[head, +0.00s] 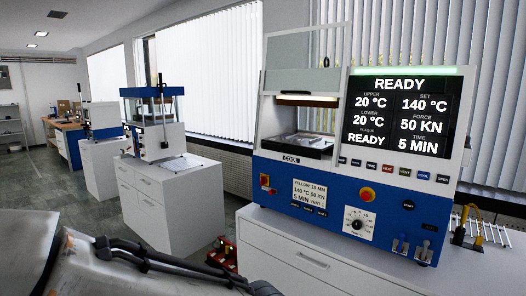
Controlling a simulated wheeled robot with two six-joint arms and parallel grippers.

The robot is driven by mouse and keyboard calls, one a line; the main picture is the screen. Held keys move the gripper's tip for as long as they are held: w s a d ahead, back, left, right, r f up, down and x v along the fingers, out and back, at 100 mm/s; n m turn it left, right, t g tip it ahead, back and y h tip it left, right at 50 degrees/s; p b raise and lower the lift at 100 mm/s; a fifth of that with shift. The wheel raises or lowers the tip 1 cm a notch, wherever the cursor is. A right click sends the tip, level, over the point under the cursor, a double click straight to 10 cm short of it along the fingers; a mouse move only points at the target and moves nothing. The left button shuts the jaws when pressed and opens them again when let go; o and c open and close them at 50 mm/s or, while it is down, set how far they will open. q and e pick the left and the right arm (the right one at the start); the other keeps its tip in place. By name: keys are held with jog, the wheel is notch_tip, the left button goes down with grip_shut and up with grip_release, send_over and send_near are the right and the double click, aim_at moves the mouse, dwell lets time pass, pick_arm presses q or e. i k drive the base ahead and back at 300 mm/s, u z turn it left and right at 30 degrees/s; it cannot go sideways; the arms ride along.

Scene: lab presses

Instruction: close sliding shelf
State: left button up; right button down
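A blue and white lab press (350,185) stands on a white cabinet to the right. Its front chamber is open, with the clear guard (302,70) raised above it. Inside, a dark, flat shelf with a metallic plate (302,139) lies at the chamber's bottom, near the front edge. I cannot tell how far this shelf is slid out. One of my arm links with a black cable crosses the lower left. Neither gripper shows in this view.
The press screen (400,112) reads READY. The white cabinet (290,262) fills the lower middle. A rack with yellow-handled items (478,230) sits right of the press. A second press (155,125) stands on a cabinet further left. Open floor (65,195) lies left of the cabinets.

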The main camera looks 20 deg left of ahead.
aim_at(310, 146)
jog(key=z, duration=0.75)
jog(key=i, duration=1.2)
jog(key=u, duration=0.5)
jog(key=i, duration=0.85)
jog(key=u, duration=0.7)
